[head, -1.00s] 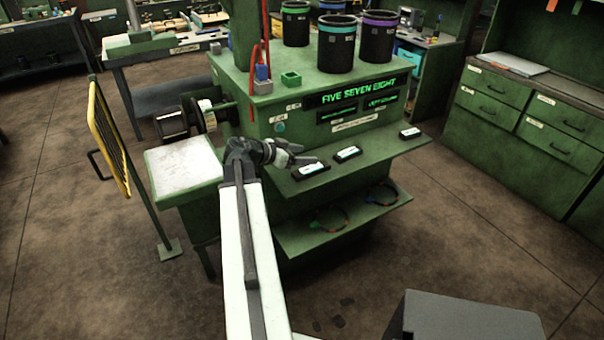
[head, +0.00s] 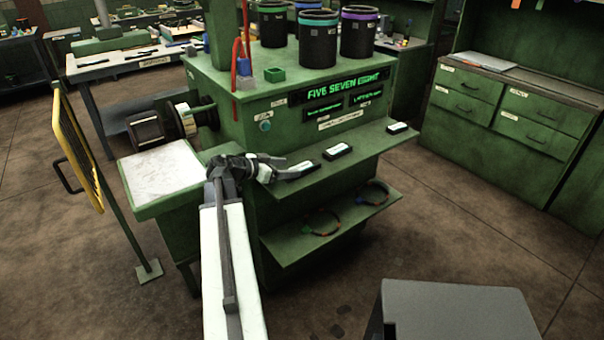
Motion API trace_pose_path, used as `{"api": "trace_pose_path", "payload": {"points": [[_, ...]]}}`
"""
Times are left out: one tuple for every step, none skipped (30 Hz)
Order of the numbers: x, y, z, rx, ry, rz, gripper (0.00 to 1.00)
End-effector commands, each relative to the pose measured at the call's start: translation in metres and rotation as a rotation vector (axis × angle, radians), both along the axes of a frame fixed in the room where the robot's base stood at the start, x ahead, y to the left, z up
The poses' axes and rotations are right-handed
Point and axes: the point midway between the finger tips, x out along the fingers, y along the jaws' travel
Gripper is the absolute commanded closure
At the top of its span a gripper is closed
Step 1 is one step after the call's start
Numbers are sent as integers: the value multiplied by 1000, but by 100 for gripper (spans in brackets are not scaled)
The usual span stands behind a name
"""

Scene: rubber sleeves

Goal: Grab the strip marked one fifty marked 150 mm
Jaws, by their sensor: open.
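Three dark strips with white labels lie in a row on the upper green shelf (head: 362,152) of the machine: a left one (head: 300,171), a middle one (head: 337,152) and a right one (head: 396,128). Their markings are too small to read, so I cannot tell which is marked 150 mm. My gripper (head: 283,167) is open and empty at the left end of this shelf. Its fingers point right, close to the left strip and partly overlapping it in the picture. I cannot tell whether they touch it.
A lower shelf (head: 290,247) holds two cable loops. Dark bins (head: 318,40) stand on the machine top. A pale-topped side table (head: 165,170) and a yellow-framed panel (head: 75,145) stand left. A grey box top (head: 460,310) is at front right; floor between it and the drawers is clear.

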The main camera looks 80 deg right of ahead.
Motion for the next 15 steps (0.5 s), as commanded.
{"api": "trace_pose_path", "payload": {"points": [[-4, -3, -4, 0, 0, -2, 34], [-7, -5, -6, 0, 0, -3, 34], [-12, -8, -9, 0, 0, -4, 34], [-17, -11, -12, 0, 0, -5, 34], [-21, -14, -15, 0, 0, -6, 34], [-26, -18, -19, 1, 1, -5, 34], [-30, -23, -20, 0, 0, -5, 34], [-33, -26, -22, 0, 0, -6, 34], [-36, -29, -22, 0, 0, -6, 34], [-37, -30, -22, 0, 0, -4, 34], [-38, -30, -22, 0, 0, -4, 34], [-38, -30, -21, 0, 0, -3, 34], [-38, -30, -21, 0, 0, -3, 34], [-38, -30, -21, 0, 0, -3, 34], [-38, -30, -21, 0, 0, -3, 34]]}}
